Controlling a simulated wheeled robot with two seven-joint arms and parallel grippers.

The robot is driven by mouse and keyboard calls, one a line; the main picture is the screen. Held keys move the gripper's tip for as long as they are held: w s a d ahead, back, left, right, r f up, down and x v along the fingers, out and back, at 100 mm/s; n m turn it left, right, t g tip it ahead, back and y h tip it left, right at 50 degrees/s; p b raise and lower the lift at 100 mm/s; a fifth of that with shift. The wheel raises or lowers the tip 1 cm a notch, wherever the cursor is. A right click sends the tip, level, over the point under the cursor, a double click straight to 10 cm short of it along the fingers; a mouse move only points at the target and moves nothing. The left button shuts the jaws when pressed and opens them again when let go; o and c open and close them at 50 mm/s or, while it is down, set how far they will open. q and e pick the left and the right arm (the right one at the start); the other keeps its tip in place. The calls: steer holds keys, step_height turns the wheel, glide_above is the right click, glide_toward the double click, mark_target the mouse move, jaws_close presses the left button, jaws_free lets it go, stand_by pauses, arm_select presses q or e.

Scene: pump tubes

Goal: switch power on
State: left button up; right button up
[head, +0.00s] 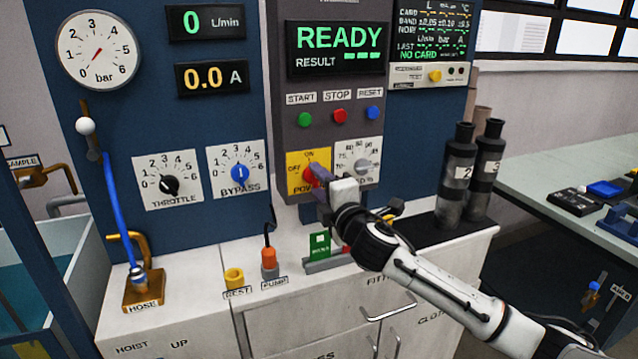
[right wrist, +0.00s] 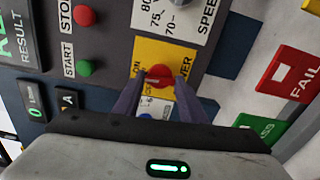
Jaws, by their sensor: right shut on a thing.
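The red power knob (head: 308,172) sits on a yellow plate (head: 294,160) marked OFF at left and ON at top, low on the grey control panel. My right gripper (head: 316,176) is at this knob and partly covers it and the plate's lettering. In the right wrist view, the two fingers of my right gripper (right wrist: 160,82) stand on either side of the red knob (right wrist: 159,73), shut on it. Which way the knob points I cannot tell. The panel display (head: 338,40) reads READY. My left gripper is out of view.
The speed dial (head: 362,167) is close right of the power plate. Start (head: 305,119), stop (head: 339,116) and reset (head: 372,112) buttons are above. Dark cylinders (head: 456,175) stand on the counter at right. A green card (head: 319,246) stands below the panel.

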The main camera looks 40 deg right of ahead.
steer(key=shift+m, duration=0.6)
steer(key=o, duration=1.1)
steer(key=shift+c, duration=0.2)
steer(key=b+v, duration=0.1)
steer(key=v, duration=0.9)
steer(key=shift+s, duration=0.15)
